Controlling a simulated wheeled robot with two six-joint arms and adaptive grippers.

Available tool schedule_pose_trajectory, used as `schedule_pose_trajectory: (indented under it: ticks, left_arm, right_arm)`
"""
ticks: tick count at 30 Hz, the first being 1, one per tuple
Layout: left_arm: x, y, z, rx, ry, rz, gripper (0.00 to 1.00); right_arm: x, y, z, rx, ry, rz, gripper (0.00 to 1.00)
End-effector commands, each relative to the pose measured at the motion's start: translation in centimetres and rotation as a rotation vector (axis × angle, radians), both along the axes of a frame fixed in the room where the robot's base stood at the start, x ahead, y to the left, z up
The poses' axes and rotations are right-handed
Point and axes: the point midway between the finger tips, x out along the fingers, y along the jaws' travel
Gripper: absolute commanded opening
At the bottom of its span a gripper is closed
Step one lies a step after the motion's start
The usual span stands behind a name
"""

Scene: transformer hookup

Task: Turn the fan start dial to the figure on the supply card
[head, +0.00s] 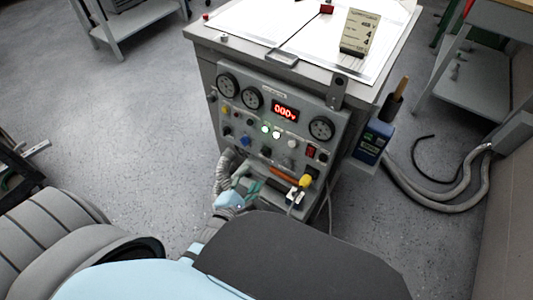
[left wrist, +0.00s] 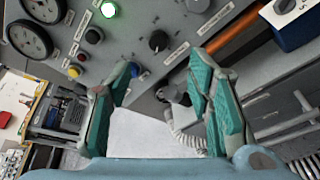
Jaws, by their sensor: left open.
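The control panel (head: 272,118) is on the front of a grey cabinet. A black knob (left wrist: 158,41) with a pointer and small labels around it sits on the panel; it also shows small in the head view (head: 266,151). Its labels are too small to read, so I cannot tell whether it is the fan start dial. My left gripper (head: 246,186) is low in front of the panel. In the left wrist view its teal fingers (left wrist: 165,72) are open and empty, with the knob beyond the gap between the tips. The supply card (head: 361,33) stands on the cabinet top. My right gripper is not in view.
A red display (head: 285,111) reads about 000 V, near round gauges (head: 321,128) and lit lamps. An orange bar (left wrist: 232,34) and a dark blue box (left wrist: 292,24) are close right of the fingers. A ribbed hose (head: 222,172) hangs at the panel's lower left.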

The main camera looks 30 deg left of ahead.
Motion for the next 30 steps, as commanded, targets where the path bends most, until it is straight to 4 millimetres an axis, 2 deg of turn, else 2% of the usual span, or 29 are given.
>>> schedule_pose_trajectory:
  ticks: [2, 4, 9, 12, 18, 25, 30]
  left_arm:
    - [1.7, 0.4, -0.6, 0.0, -0.002, 0.007, 0.47]
    - [3.6, 0.7, -1.1, 0.002, -0.002, 0.01, 0.47]
    - [8.0, 1.0, -2.5, 0.002, 0.0, 0.009, 0.47]
    - [9.8, 1.1, -3.0, 0.001, 0.001, 0.009, 0.47]
    - [11.4, 1.1, -3.2, 0.002, 0.002, 0.006, 0.47]
    - [11.5, 1.0, -3.1, 0.002, 0.002, 0.005, 0.47]
    - [11.5, 1.0, -3.1, 0.002, 0.002, 0.005, 0.21]
  right_arm:
    - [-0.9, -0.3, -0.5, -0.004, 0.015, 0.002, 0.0]
    - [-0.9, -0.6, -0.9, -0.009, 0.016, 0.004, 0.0]
    - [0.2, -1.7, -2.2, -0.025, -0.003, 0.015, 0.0]
    - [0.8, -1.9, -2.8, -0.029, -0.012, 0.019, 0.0]
    - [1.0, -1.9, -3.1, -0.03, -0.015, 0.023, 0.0]
    - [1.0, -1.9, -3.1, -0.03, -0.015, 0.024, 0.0]
    - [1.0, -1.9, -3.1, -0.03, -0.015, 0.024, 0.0]
